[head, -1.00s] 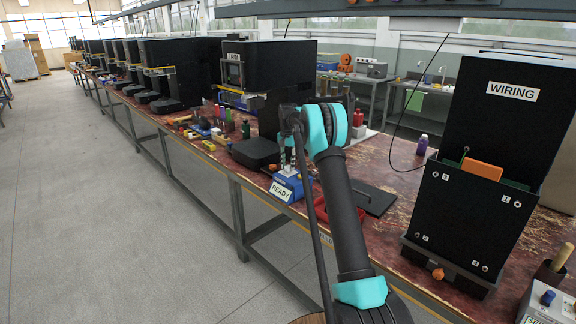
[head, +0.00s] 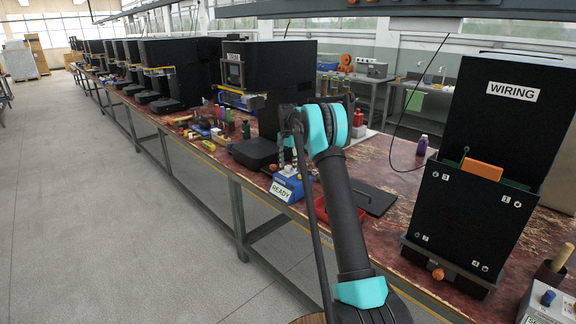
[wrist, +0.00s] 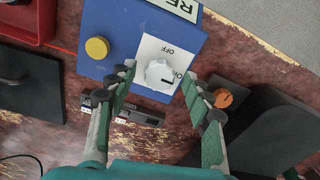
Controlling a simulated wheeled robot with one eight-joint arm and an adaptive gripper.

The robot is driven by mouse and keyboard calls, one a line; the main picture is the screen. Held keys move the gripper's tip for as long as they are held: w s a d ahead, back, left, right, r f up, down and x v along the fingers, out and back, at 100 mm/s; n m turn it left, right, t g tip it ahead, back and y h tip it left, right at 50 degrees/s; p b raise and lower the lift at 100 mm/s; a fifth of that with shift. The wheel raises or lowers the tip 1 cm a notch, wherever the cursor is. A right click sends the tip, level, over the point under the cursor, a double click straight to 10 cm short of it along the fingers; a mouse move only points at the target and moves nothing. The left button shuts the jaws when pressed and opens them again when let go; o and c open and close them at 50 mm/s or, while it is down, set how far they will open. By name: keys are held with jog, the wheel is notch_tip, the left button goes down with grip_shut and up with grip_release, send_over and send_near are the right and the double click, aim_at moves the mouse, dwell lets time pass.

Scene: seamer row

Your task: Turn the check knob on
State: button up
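The check knob (wrist: 160,74) is white and sits on a white plate marked OFF and ON, on top of a blue box (wrist: 112,22). A dark mark on the knob lies on the side near the ON lettering. My gripper (wrist: 158,76) is open, with one fingertip on each side of the knob in the wrist view. I see gaps between fingertips and knob; the exact height above it is unclear. In the head view the blue box (head: 296,181) with its READY label stands near the bench's front edge, and my arm hides part of it.
A yellow button (wrist: 97,47) is beside the knob plate. An orange round knob (wrist: 223,98) on a dark object is near the right finger. A red tray (wrist: 38,20) and a black plate (head: 372,198) lie close by. The WIRING cabinet (head: 500,130) stands at the right.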

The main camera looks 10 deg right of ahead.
aim_at(289, 167)
notch_tip(289, 167, up, 12)
dwell(0.7)
jog(key=s+d+f+n+t, duration=0.1)
jog(key=s+n, duration=0.1)
jog(key=s, duration=1.1)
jog(key=s+d+n+t, duration=0.1)
jog(key=s+d+n, duration=0.15)
jog(key=s, duration=1.05)
jog(key=s+f+n, duration=0.1)
jog(key=s+f, duration=0.3)
jog(key=s, duration=0.6)
jog(key=s+f+n+t, duration=0.1)
jog(key=s+f, duration=0.4)
jog(key=s, duration=0.5)
jog(key=s+f+n+t, duration=0.1)
jog(key=s+f, duration=0.4)
jog(key=s, duration=0.5)
jog(key=shift+d+n, duration=0.2)
jog(key=shift+n, duration=0.45)
